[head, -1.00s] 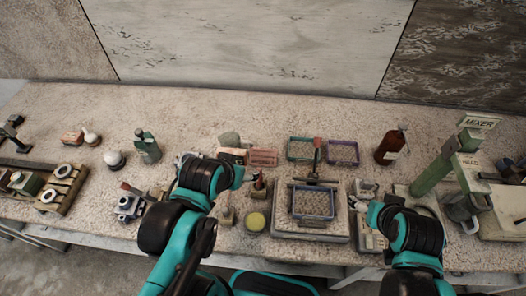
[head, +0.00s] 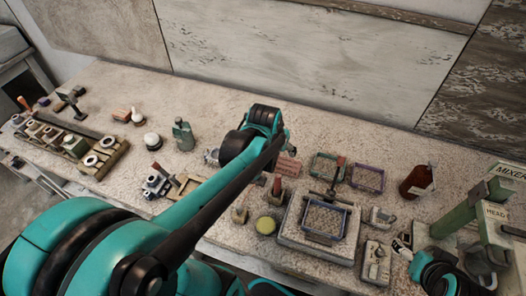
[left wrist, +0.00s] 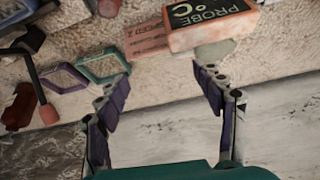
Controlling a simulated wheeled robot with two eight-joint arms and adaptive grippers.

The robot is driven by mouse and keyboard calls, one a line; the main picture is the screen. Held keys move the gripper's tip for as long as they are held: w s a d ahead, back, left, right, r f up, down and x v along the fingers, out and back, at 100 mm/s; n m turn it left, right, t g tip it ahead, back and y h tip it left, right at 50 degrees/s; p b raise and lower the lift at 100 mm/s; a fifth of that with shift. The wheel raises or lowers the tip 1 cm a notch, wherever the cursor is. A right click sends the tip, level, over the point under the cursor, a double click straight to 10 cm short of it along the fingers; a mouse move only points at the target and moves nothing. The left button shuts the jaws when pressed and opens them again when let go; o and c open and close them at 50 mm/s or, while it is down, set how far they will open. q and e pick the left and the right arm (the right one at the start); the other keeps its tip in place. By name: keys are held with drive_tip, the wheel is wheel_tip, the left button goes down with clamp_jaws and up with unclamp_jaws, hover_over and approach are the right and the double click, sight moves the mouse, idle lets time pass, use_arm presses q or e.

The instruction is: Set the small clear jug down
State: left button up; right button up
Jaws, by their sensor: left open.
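I cannot clearly make out a small clear jug in either view. My left gripper (left wrist: 158,75) is open in the left wrist view, with nothing between its fingers. An orange box marked PROBE °C (left wrist: 212,22) lies beyond its fingertips, with a pale grey-green rounded thing (left wrist: 214,52) beside it. In the head view my left arm reaches over the middle of the bench, and its wrist hides the fingers and what lies there.
A brown bottle (head: 416,183) and the mixer (head: 465,205) stand right. A green bottle (head: 183,136) stands left.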

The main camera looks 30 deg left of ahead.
use_arm(q)
drive_tip(key=shift+n+g, duration=0.4)
drive_tip(key=shift+g, duration=0.1)
drive_tip(key=w+a+f+b, duration=0.1)
drive_tip(key=w+a+f, duration=0.1)
drive_tip(key=f, duration=0.1)
drive_tip(key=w+a+f+b, duration=0.1)
drive_tip(key=w+f, duration=0.1)
drive_tip(key=f, duration=0.2)
drive_tip(key=w+a+f+b, duration=0.1)
drive_tip(key=w+a+f, duration=0.1)
drive_tip(key=f, duration=0.2)
drive_tip(key=shift+w+a+f, duration=0.15)
drive_tip(key=shift+w+a, duration=0.2)
drive_tip(key=shift+w, duration=0.05)
drive_tip(key=shift+w+f, duration=0.15)
drive_tip(key=shift+f, duration=0.1)
drive_tip(key=shift+c, duration=0.6)
drive_tip(key=c, duration=1.3)
